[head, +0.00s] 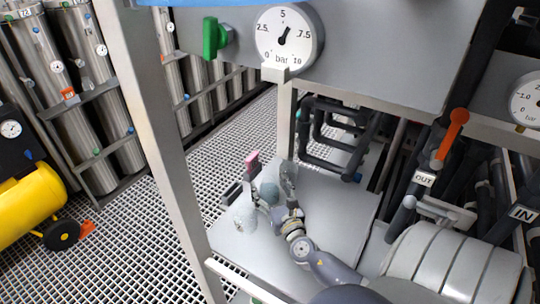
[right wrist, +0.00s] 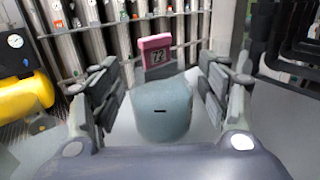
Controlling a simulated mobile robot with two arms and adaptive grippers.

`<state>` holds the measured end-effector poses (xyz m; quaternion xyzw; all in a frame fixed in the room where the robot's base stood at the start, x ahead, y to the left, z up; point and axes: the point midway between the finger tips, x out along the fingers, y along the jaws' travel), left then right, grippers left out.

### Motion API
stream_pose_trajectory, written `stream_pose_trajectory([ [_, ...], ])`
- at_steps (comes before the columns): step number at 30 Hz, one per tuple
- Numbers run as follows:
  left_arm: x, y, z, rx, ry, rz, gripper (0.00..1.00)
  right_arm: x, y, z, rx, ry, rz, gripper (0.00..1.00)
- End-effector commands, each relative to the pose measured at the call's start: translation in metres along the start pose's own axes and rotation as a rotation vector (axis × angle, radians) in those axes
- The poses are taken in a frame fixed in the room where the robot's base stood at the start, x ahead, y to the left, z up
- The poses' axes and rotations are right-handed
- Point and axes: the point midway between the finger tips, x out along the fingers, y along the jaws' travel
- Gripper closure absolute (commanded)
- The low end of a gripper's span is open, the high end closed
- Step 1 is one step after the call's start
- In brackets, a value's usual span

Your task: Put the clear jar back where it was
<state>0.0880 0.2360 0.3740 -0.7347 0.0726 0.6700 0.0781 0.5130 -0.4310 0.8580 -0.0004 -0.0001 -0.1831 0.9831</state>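My right gripper (head: 275,190) is low over the platform. In the right wrist view its fingers (right wrist: 162,85) are spread on either side of a blue-grey rounded vessel (right wrist: 162,112) with a small dark slot, with a narrow gap visible at each side. This vessel also shows in the head view (head: 269,191). I cannot pick out the pale vessel in the right wrist view. My left gripper is not in view.
A pink tag marked 72 (right wrist: 155,52) stands behind the blue-grey vessel. A dark block (head: 232,192) is at the platform's left edge. A frame post (head: 165,130) rises at left, a gauge panel (head: 370,50) hangs above, and black pipes (head: 340,135) stand behind. The platform's right part is clear.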

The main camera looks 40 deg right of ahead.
Motion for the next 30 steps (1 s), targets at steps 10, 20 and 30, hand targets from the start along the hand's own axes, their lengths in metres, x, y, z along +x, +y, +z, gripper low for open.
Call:
stream_pose_trajectory([
  [10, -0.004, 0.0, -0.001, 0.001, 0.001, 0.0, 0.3, 0.0, 0.0, 0.004, 0.0, 0.0, 0.0, 0.3],
  [20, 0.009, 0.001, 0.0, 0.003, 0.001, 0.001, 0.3, -0.052, 0.0, -0.001, -0.001, 0.003, 0.001, 0.3],
  [30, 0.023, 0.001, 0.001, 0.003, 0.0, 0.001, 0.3, -0.108, 0.0, 0.001, -0.001, 0.002, 0.001, 0.3],
])
